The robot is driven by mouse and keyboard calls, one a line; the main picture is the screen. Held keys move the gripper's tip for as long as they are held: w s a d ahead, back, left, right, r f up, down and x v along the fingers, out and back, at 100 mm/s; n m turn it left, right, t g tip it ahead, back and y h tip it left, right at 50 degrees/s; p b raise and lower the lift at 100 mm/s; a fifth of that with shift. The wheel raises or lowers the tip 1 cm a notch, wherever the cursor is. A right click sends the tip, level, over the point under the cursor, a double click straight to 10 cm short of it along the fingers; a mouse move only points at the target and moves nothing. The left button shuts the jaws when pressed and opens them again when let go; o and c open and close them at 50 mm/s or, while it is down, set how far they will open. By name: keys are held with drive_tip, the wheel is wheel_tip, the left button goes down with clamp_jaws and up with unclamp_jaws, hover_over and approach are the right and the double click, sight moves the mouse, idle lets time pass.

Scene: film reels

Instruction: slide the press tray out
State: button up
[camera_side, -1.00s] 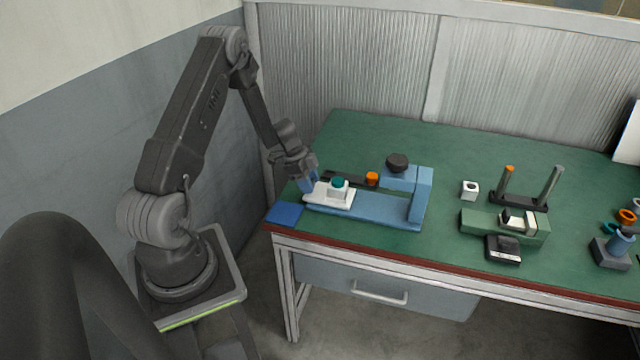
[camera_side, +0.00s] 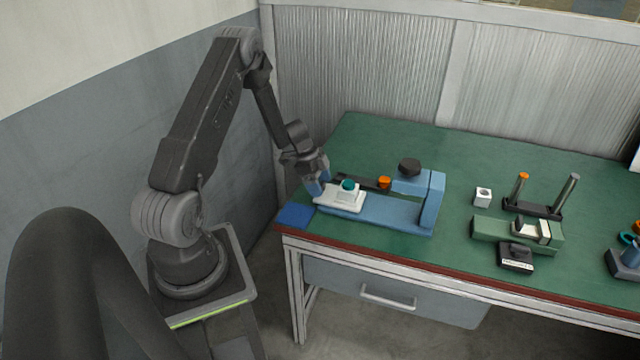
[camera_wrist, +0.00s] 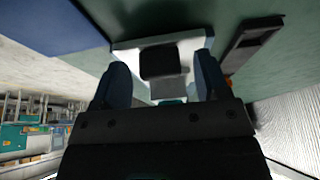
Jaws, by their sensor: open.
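The press (camera_side: 405,213) is blue, with a long low base, an upright at its right end and a black knob (camera_side: 409,166) on top. The white press tray (camera_side: 331,200) lies at the left part of the base, clear of the upright, with a teal round piece (camera_side: 348,185) on it. My gripper (camera_side: 317,190) is low at the tray's left end. In the wrist view, my gripper (camera_wrist: 162,72) has its blue fingers apart, one on each side of a dark block (camera_wrist: 159,62) at the tray (camera_wrist: 125,50). I cannot tell whether they touch it.
A blue pad (camera_side: 295,215) lies at the table's left corner. A dark bar with an orange piece (camera_side: 384,182) lies behind the tray. To the right are a white cube (camera_side: 483,197), a green fixture (camera_side: 490,231), a black block (camera_side: 516,257) and a two-post stand (camera_side: 533,209).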

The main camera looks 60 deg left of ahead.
drive_tip(key=v, duration=1.3)
drive_tip(key=shift+r, duration=0.3)
drive_tip(key=shift+a, duration=0.1)
drive_tip(key=d+r+n+y, duration=0.1)
drive_tip(key=d+r, duration=0.6)
drive_tip(key=d, duration=0.2)
drive_tip(key=d+r+n+y, duration=0.1)
drive_tip(key=d+r+n, duration=0.1)
drive_tip(key=d+r, duration=0.6)
drive_tip(key=s+d+r+n+t, duration=0.1)
drive_tip(key=s+d+r+n, duration=0.1)
drive_tip(key=s+d, duration=0.5)
drive_tip(key=s+d+r+n+t+y, duration=0.1)
drive_tip(key=s+d+r+n, duration=0.2)
drive_tip(key=s+d, duration=0.4)
drive_tip(key=d+n, duration=0.1)
drive_tip(key=d, duration=0.2)
drive_tip(key=shift+d, duration=0.15)
